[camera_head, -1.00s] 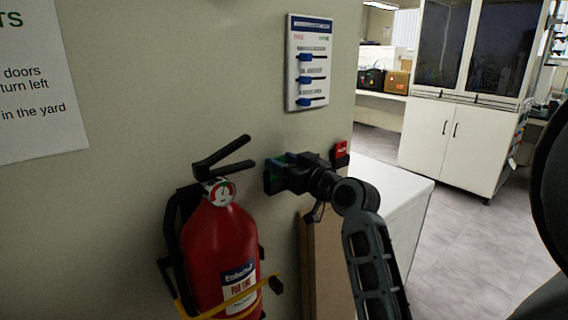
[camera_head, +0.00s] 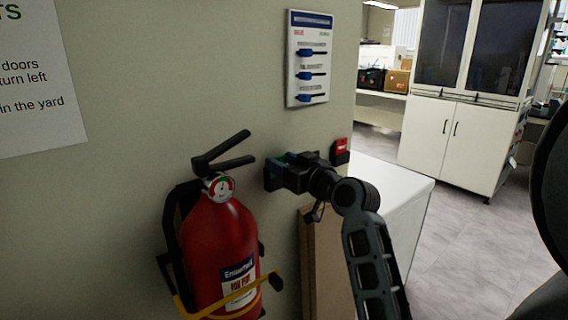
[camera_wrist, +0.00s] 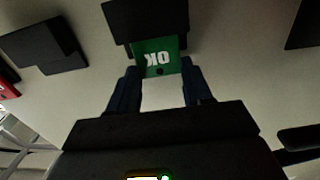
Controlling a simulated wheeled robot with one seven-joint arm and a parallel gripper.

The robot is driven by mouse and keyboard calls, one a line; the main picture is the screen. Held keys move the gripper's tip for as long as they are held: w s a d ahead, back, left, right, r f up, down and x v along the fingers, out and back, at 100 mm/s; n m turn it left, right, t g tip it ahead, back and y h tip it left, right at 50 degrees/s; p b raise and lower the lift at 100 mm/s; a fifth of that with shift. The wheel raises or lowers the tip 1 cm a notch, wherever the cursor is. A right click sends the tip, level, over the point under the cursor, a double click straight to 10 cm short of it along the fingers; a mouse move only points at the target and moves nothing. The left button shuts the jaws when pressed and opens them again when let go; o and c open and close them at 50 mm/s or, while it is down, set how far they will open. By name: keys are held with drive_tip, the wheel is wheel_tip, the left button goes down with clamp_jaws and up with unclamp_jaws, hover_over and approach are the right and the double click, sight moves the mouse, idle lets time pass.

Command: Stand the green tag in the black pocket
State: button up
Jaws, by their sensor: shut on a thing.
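The green tag (camera_wrist: 158,57) shows its "OK" print upside down in the wrist view. My gripper (camera_wrist: 160,85) is shut on it, with a finger at each side edge. The tag's far end meets the black pocket (camera_wrist: 147,18) on the wall and looks partly covered by its edge; how deep it sits I cannot tell. In the head view my gripper (camera_head: 284,172) is close to the wall at the black pocket (camera_head: 268,180), and only a sliver of green shows between them.
A red fire extinguisher (camera_head: 222,245) with black levers hangs just left of my gripper. A red tag (camera_head: 341,146) in a black holder is to the right. A board with blue sliders (camera_head: 309,60) hangs above. A white-topped unit (camera_head: 400,195) stands right.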

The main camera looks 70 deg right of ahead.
drive_tip(key=o, duration=1.1)
drive_tip(key=shift+c, duration=0.2)
drive_tip(key=shift+s, duration=0.1)
drive_tip(key=shift+b+v, duration=0.4)
drive_tip(key=shift+v, duration=2.55)
